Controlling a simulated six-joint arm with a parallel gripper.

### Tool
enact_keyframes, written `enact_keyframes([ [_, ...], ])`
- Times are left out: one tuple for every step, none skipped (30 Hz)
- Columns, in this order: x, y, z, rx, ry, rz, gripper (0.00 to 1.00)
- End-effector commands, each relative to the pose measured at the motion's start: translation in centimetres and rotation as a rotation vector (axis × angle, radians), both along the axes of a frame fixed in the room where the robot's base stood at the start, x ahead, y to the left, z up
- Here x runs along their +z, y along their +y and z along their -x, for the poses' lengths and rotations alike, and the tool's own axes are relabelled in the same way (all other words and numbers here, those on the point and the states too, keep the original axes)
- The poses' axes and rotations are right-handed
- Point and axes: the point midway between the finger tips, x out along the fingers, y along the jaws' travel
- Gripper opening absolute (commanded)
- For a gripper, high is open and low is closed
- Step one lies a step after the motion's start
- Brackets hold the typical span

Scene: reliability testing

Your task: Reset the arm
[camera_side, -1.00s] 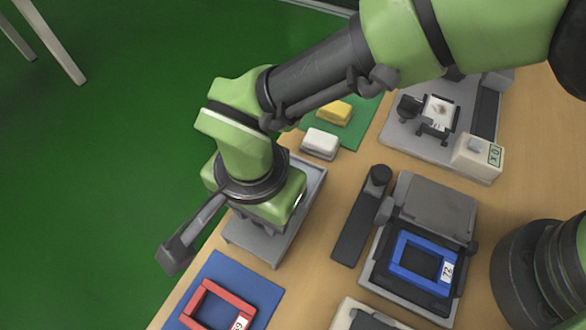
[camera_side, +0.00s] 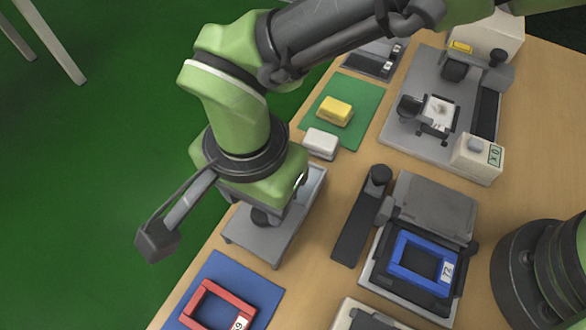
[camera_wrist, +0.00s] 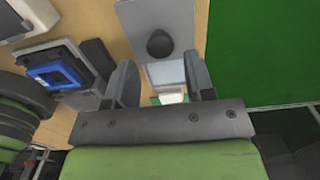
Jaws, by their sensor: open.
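My gripper (camera_wrist: 163,80) shows in the wrist view with its two dark fingers spread apart and nothing between them touching. Beyond the fingers lies a grey plate (camera_wrist: 180,18) with a dark round knob (camera_wrist: 160,43). In the side view my green wrist hangs above this long grey plate (camera_side: 262,245) near the table's left edge. The wrist body hides the fingers there, and it covers part of the plate.
A red frame on a blue mat (camera_side: 262,294) lies in front. A fixture holding a blue frame (camera_side: 398,262) stands to the right. White (camera_side: 321,143) and yellow blocks (camera_side: 335,110) sit behind, near a grey device (camera_side: 412,135). Green floor lies left of the table.

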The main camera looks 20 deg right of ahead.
Motion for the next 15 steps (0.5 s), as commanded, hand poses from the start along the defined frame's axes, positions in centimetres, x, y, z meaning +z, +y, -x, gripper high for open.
enact_keyframes([
  [0.53,0.04,-0.03,0.001,-0.001,-0.003,0.49],
  [0.74,0.04,-0.02,0.0,-0.001,-0.003,0.49],
  [0.95,0.02,-0.01,0.0,-0.001,-0.002,0.49],
  [1.06,0.01,-0.01,0.0,-0.001,-0.001,0.49],
  [1.14,0.0,0.0,0.0,-0.001,-0.001,0.49],
  [1.21,0.0,0.0,0.0,-0.001,-0.001,0.49],
  [1.23,0.0,0.0,0.0,-0.001,-0.001,0.49],
  [1.23,-0.01,-0.01,0.0,-0.001,-0.001,0.49],
  [1.22,-0.01,-0.01,0.0,-0.001,-0.001,0.49],
  [1.22,-0.01,-0.01,0.0,-0.001,-0.001,0.49],
  [1.21,0.0,0.0,0.0,-0.001,-0.001,0.49],
  [1.21,0.0,0.0,0.0,-0.001,-0.001,0.49],
  [1.21,0.0,0.0,0.0,-0.001,-0.001,0.49],
  [1.21,0.0,0.0,0.0,-0.001,-0.001,0.49],
  [1.2,0.0,0.0,0.0,-0.001,-0.001,0.49],
])
